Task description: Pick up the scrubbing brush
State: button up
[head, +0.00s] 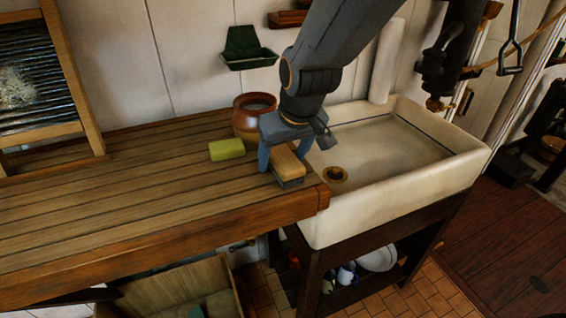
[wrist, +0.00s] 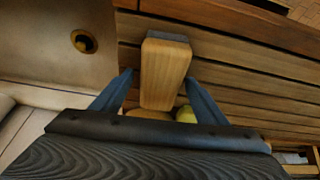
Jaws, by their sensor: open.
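The scrubbing brush (head: 287,163) has a pale wooden back and a dark lower side. It lies at the right end of the slatted wooden counter, close to the sink. My gripper (head: 283,161) is above it with its blue fingers apart, one on each side of the brush. In the wrist view the brush (wrist: 163,72) shows as a wooden block between the two open fingers of my gripper (wrist: 160,88). Gaps show beside the block there. Whether either finger touches the brush lower down, I cannot tell.
A green sponge or soap block (head: 227,149) lies left of the brush. A brown clay pot (head: 247,103) stands behind my gripper. The white sink (head: 440,178) with its drain is at the right. A framed washboard (head: 86,75) stands far left. The counter (head: 130,190) is clear in front.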

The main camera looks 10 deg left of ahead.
aim_at(283, 155)
jog(key=shift+f, duration=0.15)
jog(key=c, duration=1.2)
notch_tip(283, 155, up, 11)
jog(key=shift+f+b, duration=0.2)
jog(key=shift+b, duration=0.95)
jog(key=shift+c, duration=0.2)
jog(key=o, duration=0.6)
jog(key=c, duration=0.7)
